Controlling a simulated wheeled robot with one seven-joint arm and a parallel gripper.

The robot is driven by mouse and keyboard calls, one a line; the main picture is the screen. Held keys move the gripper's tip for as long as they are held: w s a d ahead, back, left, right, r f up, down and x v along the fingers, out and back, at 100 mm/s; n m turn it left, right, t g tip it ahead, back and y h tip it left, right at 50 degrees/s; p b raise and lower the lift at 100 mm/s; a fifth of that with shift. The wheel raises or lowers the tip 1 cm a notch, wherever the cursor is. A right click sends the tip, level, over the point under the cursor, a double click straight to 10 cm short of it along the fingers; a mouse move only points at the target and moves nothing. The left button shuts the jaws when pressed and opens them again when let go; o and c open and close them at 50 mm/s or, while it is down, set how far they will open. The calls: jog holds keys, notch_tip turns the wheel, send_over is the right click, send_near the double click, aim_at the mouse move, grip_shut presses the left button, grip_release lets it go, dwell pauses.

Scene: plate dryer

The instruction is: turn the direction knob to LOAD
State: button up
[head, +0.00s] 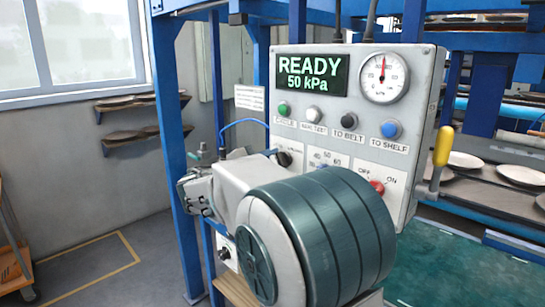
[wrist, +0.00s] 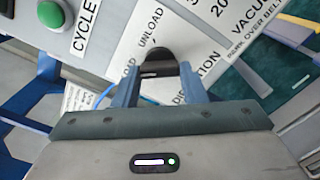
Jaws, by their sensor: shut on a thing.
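The knob also shows in the head view (head: 284,158), on the grey control box. My gripper (wrist: 160,70) is shut on the knob, with a blue-grey finger on each side. My arm hides part of the box's lower left in the head view. I cannot tell which label the knob points to.
The display (head: 312,75) reads READY, 50 kPa. A gauge (head: 383,78) is at its right. A green CYCLE button (wrist: 51,15) and several other buttons sit above the knob. A red OFF/ON knob (head: 377,187) and a yellow-handled lever (head: 441,147) are to the right.

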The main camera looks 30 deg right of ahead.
jog(key=shift+n+p, duration=0.55)
jog(key=shift+n, duration=0.25)
jog(key=shift+f, duration=0.1)
jog(key=o, duration=1)
jog(key=v, duration=1.4)
jog(key=shift+b, duration=0.45)
jog(key=shift+d, duration=0.15)
